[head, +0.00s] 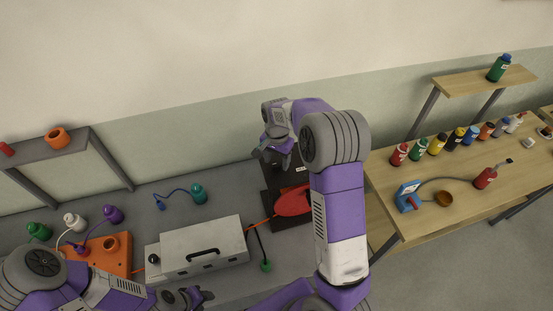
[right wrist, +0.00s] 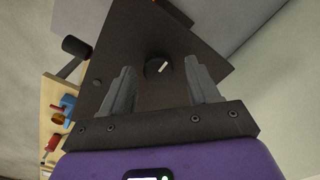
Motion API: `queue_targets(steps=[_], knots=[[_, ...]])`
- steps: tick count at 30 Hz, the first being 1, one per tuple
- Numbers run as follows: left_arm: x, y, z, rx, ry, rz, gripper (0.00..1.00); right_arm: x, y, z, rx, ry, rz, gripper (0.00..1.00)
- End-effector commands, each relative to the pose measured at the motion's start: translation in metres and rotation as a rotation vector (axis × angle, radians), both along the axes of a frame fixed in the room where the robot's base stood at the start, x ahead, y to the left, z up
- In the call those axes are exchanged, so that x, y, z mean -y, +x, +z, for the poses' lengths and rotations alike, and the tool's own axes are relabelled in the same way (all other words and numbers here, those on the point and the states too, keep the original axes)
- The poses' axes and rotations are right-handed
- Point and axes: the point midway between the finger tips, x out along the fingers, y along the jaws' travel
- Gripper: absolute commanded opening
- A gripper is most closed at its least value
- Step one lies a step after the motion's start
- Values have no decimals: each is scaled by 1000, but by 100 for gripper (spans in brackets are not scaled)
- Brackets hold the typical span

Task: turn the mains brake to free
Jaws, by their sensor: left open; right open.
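A dark round knob (right wrist: 155,69) with a white pointer mark sits on a dark panel (right wrist: 125,40) in the right wrist view; I take it to be the mains brake. Its mark points up and to the right in that view. My right gripper (right wrist: 161,72) is open, its two fingers on either side of the knob in the picture; contact cannot be made out. In the head view my right gripper (head: 280,158) is over the dark stand (head: 270,188), and the knob is hidden. My left gripper (head: 190,298) is open and empty low in the view.
A grey box with a handle (head: 200,247) and an orange block (head: 105,262) stand on the grey bench. Several bottles stand on the wooden table (head: 460,195) at right. A dark cylinder (right wrist: 76,46) juts beside the panel.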

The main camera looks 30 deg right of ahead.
Motion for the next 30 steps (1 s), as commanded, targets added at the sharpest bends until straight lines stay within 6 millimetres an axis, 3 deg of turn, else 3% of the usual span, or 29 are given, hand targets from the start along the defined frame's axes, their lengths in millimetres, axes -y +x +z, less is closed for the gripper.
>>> queue_targets(steps=[10,21,30], knots=[[0,0,1,0,0,0,43,0,0,-6,1,1,0,60],[0,0,1,0,0,0,43,0,0,-6,1,1,0,5],[0,0,-1,0,0,0,43,0,0,-6,1,2,35,4]])
